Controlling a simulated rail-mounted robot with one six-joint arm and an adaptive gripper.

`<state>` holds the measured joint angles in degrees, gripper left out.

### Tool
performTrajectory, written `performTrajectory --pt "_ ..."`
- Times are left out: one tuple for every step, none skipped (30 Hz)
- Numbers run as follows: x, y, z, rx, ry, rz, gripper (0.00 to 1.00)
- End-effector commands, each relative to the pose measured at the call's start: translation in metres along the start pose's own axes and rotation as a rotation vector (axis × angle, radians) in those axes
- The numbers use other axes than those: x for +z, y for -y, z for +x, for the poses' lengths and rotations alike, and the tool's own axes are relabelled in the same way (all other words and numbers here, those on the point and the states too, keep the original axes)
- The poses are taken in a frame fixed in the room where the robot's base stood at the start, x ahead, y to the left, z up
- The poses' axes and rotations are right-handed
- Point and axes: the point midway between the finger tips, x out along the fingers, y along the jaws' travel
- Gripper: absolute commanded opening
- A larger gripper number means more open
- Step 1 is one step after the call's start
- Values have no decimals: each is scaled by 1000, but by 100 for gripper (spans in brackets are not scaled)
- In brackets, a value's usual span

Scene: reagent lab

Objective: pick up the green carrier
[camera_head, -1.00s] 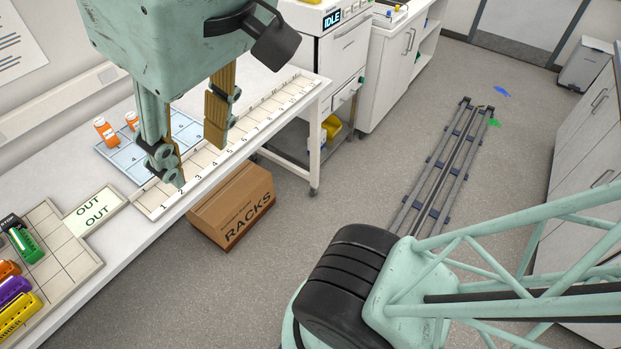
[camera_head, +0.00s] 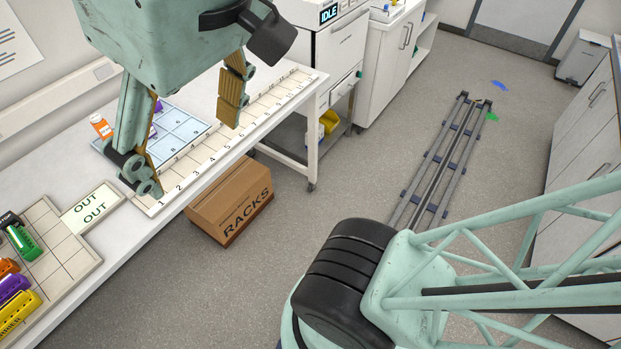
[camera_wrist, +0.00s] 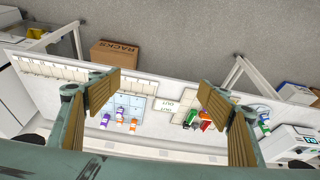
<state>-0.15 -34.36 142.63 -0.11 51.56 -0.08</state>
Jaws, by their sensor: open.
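The green carrier (camera_head: 24,243) lies at the left edge of the head view on a pale gridded tray (camera_head: 80,262), beside orange, purple and yellow carriers. A small green shape (camera_wrist: 190,118) in the wrist view, between the finger pads, appears to be the same carrier. My gripper (camera_head: 188,148) is open and empty, with its fingers spread wide above the numbered rack, to the right of the carrier and apart from it. In the wrist view my gripper (camera_wrist: 160,98) shows both tan finger pads with nothing between them.
Orange (camera_head: 8,266), purple (camera_head: 12,288) and yellow (camera_head: 20,312) carriers sit close together. An OUT sign (camera_head: 92,208) lies between tray and numbered rack (camera_head: 262,112). A blue tray (camera_head: 182,128) with orange and purple vials is behind. A RACKS box (camera_head: 232,202) stands on the floor.

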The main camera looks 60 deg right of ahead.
Motion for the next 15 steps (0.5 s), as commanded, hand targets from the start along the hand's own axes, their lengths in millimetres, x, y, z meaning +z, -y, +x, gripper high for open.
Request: performTrajectory --pt "7 0 5 -1 12 10 72" --pt "8 -1 5 -1 14 11 72" --pt "9 -1 6 -1 16 13 72" --pt "9 -1 7 -2 18 15 72" --pt "8 -1 7 -2 18 16 72" --pt "7 0 7 -3 19 19 72" --pt "6 0 7 -3 19 21 72" --pt "4 0 7 -4 20 25 72" --pt "2 1 7 -6 21 30 72" --pt "0 2 7 -8 23 35 72" --pt "-2 2 7 -9 25 41 72" --pt "-6 3 7 -12 28 51 72" --pt "-9 4 7 -15 30 60 72" --pt "-13 5 7 -17 31 69 72" --pt "-18 6 8 -20 34 81 72"
